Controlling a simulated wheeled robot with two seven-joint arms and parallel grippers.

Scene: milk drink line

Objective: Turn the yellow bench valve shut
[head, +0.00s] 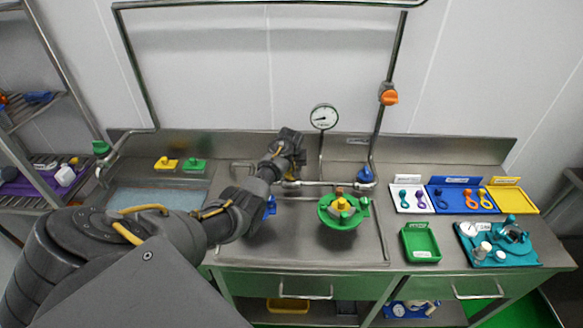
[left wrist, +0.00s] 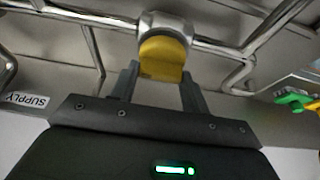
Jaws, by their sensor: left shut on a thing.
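The yellow bench valve (left wrist: 163,62) sits on a metal pipe with a silver collar, in the upper middle of the left wrist view. My left gripper (left wrist: 160,82) has a finger on each side of its yellow handle and is shut on it. In the head view my left gripper (head: 291,174) is at the pipe behind the bench, and the arm and hand hide most of the valve there. The handle's exact angle to the pipe is hard to tell. My right gripper is in neither view.
A blue valve (head: 366,175) and a pressure gauge (head: 323,117) stand right of the gripper. A green round fixture (head: 328,216) with a yellow top is in front. Trays with coloured parts, including a green tray (head: 421,256), fill the right side. An orange valve (head: 388,96) is higher up.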

